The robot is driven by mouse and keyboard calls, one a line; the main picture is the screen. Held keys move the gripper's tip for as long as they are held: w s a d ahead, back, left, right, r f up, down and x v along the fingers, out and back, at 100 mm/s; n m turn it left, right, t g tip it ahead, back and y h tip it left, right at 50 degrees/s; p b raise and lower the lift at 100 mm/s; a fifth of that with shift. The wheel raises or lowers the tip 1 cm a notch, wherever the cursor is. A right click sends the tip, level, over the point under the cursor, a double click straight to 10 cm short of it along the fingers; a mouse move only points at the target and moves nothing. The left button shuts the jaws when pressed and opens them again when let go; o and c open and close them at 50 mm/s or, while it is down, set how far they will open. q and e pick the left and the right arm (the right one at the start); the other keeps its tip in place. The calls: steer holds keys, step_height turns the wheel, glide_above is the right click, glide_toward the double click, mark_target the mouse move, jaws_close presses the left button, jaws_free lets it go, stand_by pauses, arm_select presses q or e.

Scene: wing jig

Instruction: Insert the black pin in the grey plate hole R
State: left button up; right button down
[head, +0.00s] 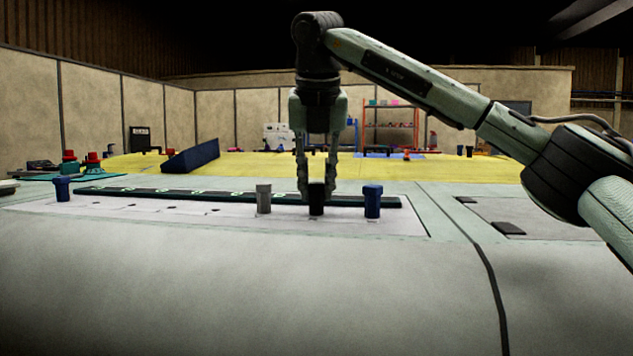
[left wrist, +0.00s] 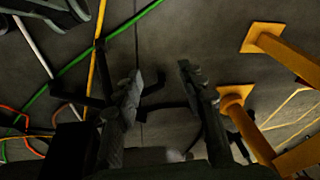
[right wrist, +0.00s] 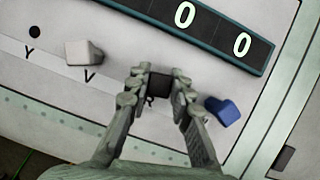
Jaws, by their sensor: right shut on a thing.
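The black pin (head: 316,198) is upright between the fingertips of my right gripper (head: 317,187), just over or at the plate surface. It also shows in the right wrist view (right wrist: 158,88), gripped from both sides. The light grey plate (head: 130,213) has a row of holes and printed letters; no letter R is readable, and the spot under the pin is hidden. I cannot tell whether the pin's lower end is in a hole. My left gripper (left wrist: 160,82) is open and empty, above the dark floor, away from the plate.
A grey pin (head: 263,198) stands left of the black pin and a blue pin (head: 373,200) right of it. Another blue pin (head: 62,188) stands at the far left. A dark strip with numbers (head: 240,193) runs behind them. The front panel is clear.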

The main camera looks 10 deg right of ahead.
steer(key=c, duration=1.3)
jaws_free()
steer(key=shift+r, duration=0.1)
steer(key=v, duration=1.1)
steer(key=shift+s+a+r, duration=0.1)
steer(key=shift+s+r, duration=0.05)
steer(key=shift+r, duration=0.2)
